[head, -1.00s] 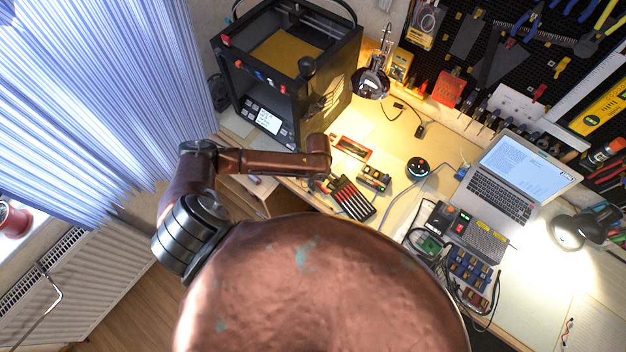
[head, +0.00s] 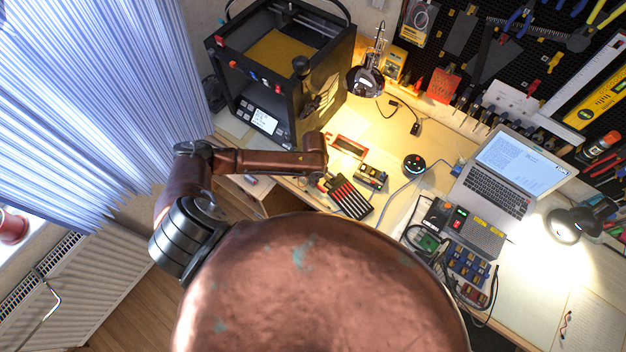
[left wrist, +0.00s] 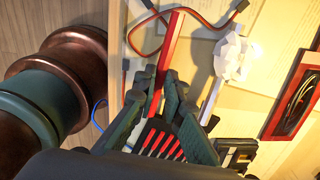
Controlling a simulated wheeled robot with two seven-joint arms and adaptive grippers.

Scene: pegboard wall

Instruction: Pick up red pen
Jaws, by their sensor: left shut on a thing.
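The red pen (left wrist: 170,50) shows in the left wrist view as a long, straight red bar. Its lower part lies between the dark fingers of my left gripper (left wrist: 154,98), which are shut on it; its far end sticks out beyond the fingertips. In the head view my left gripper (head: 322,184) is small and partly hidden by my arm, at the front edge of the desk beside a black tray. I cannot make out the pen there. My right gripper is in neither view.
The black tray with red strips (head: 350,198) lies just right of the gripper. A red-framed box (head: 346,146), a small dark device (head: 371,177) and a round black puck (head: 414,166) are nearby. A 3D printer (head: 272,75) stands behind; a laptop (head: 500,185) is at right.

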